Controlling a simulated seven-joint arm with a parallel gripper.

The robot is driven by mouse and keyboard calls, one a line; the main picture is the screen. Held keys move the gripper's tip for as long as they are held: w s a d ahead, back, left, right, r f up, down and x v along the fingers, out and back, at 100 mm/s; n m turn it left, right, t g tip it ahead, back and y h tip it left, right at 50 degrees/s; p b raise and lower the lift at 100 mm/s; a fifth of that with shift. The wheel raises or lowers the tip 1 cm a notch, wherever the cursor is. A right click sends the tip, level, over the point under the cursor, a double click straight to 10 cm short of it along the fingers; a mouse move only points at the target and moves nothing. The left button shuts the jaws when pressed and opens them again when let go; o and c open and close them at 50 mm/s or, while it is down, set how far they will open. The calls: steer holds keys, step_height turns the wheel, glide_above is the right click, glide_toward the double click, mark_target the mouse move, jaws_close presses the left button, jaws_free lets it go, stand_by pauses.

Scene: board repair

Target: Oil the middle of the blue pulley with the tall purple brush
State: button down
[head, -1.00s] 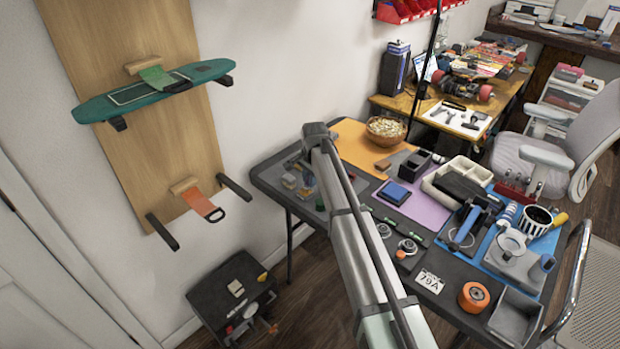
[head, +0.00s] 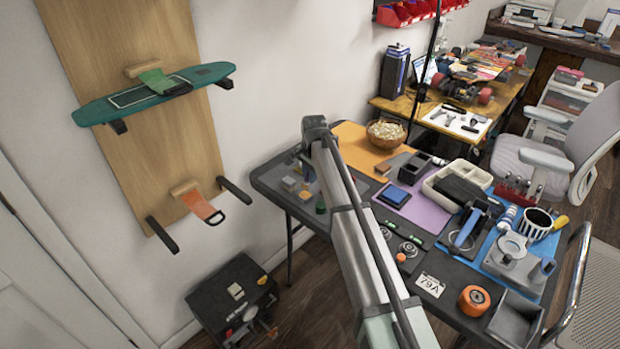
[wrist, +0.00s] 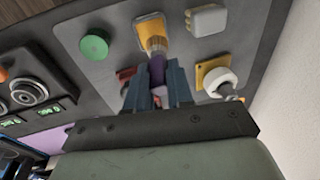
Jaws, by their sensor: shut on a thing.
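My gripper (wrist: 158,98) is shut on the purple brush (wrist: 157,70), whose handle stands between the fingers in the wrist view. Its tan bristles (wrist: 153,42) point away from my gripper, over or against a small yellow-edged piece on the grey table; I cannot tell if they touch it. In the head view my own arm hides the brush and gripper. I cannot make out a blue pulley for certain in either view.
Around the brush are a green disc (wrist: 94,45), a pale block (wrist: 207,19), a yellow plate (wrist: 213,77) with a white ring, and a partly hidden red piece (wrist: 126,73). Round metal-centred parts (wrist: 29,91) lie left. The wall is close on the right.

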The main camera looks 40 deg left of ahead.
steer(key=shift+r, duration=1.95)
steer(key=shift+w+d, duration=0.2)
steer(key=shift+d, duration=0.15)
steer(key=w+d+r, duration=0.1)
steer(key=w+d, duration=0.2)
steer(key=d, duration=0.9)
steer(key=w+d+r+n, duration=0.1)
steer(key=w+d, duration=0.3)
steer(key=d, duration=0.8)
steer(key=w+d+r, duration=0.1)
steer(key=w+d, duration=0.2)
steer(key=d, duration=0.9)
steer(key=s+d+f, duration=0.1)
steer(key=d, duration=1.8)
steer(key=s+d+f, duration=0.1)
steer(key=d+f, duration=0.1)
steer(key=d, duration=1.8)
steer(key=shift+s+f+m, duration=0.2)
steer(key=shift+s+m, duration=0.1)
steer(key=shift+s, duration=0.05)
